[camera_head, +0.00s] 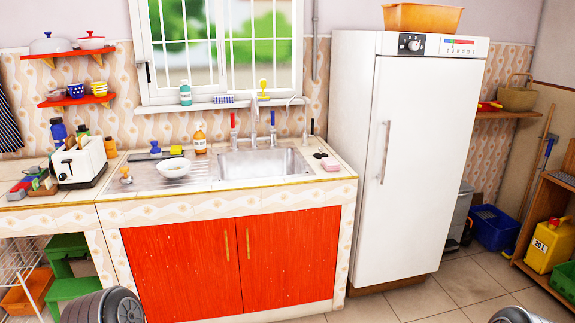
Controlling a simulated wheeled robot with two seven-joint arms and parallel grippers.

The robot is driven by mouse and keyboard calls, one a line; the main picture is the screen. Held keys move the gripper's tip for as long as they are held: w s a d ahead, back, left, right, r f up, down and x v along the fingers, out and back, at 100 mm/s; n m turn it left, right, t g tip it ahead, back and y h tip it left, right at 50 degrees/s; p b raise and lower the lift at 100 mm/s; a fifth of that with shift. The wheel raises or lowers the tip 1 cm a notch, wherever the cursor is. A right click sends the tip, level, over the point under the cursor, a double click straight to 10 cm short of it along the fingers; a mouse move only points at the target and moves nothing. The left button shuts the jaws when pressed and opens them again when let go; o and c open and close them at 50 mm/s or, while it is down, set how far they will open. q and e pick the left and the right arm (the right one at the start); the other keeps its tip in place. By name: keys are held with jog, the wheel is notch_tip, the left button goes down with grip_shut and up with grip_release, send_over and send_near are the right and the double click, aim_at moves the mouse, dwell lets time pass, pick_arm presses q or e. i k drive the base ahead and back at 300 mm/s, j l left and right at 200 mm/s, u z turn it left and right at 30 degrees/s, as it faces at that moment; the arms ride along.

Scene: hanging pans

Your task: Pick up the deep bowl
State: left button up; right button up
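A white bowl (173,168) sits upright on the ribbed metal drainboard (140,181), left of the sink basin (262,163). It is the likeliest deep bowl, though its depth is hard to judge. It looks empty, and nothing touches it from above. Grey rounded parts at the bottom left and bottom right edges look like my arms. Neither gripper's fingers show, so I cannot see whether they are open or shut.
A toaster (80,160) stands left on the counter. A blue-handled brush (155,148), yellow sponge (176,150) and orange soap bottle (200,139) are behind the bowl. A plug-like item (126,176) is left of it. Red cupboard doors (180,265) are below; the fridge (415,160) is right.

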aim_at(172, 169)
jog(key=i+l+u, duration=0.55)
jog(key=i+l, duration=0.25)
